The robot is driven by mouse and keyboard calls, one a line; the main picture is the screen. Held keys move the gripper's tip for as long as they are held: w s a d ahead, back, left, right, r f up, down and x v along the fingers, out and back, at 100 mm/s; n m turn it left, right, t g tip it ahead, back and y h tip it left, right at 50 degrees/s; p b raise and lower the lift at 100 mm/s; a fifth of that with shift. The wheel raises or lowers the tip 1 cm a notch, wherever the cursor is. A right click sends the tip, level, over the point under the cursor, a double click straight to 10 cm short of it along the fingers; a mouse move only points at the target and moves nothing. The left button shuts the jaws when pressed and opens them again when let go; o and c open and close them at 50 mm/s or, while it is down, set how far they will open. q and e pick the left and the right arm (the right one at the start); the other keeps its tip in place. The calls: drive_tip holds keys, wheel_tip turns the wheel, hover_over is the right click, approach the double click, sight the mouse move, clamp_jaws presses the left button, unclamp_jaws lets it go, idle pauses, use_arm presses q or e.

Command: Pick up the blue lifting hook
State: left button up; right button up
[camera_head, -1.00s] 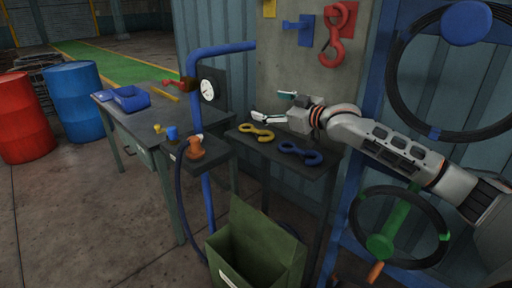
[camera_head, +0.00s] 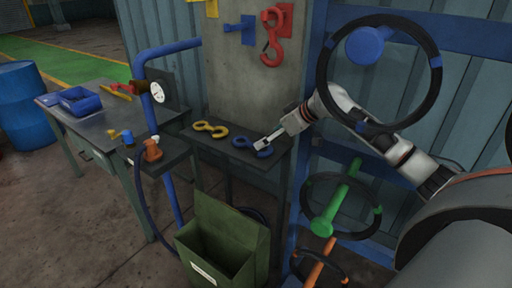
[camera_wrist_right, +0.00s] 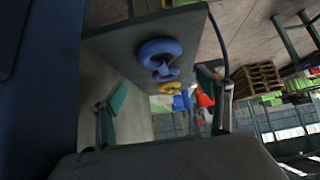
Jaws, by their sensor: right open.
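The blue lifting hook (camera_head: 240,142) lies flat on a small dark table (camera_head: 275,160) by the concrete pillar. My right gripper (camera_head: 262,144) reaches in from the right, with its fingertips at the hook's right part and covering some of it. In the right wrist view the gripper (camera_wrist_right: 165,108) is open, with teal pads apart and nothing between them. There the blue hook (camera_wrist_right: 160,47) appears above the gap between the fingers. I cannot tell whether the fingers touch it. My left gripper is not in view.
A yellow hook (camera_head: 210,129) lies left of the blue one. A red hook (camera_head: 272,38) hangs on the pillar. A green open bin (camera_head: 228,235) stands below the table. A rack with hoops (camera_head: 340,205) is close on the right. A workbench (camera_head: 110,122) stands left.

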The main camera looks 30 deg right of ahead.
sight(252, 146)
drive_tip(key=x, duration=0.6)
drive_tip(key=shift+s+a, duration=0.1)
drive_tip(key=shift+a, duration=0.15)
drive_tip(key=c, duration=1.7)
drive_tip(key=shift+c, duration=0.2)
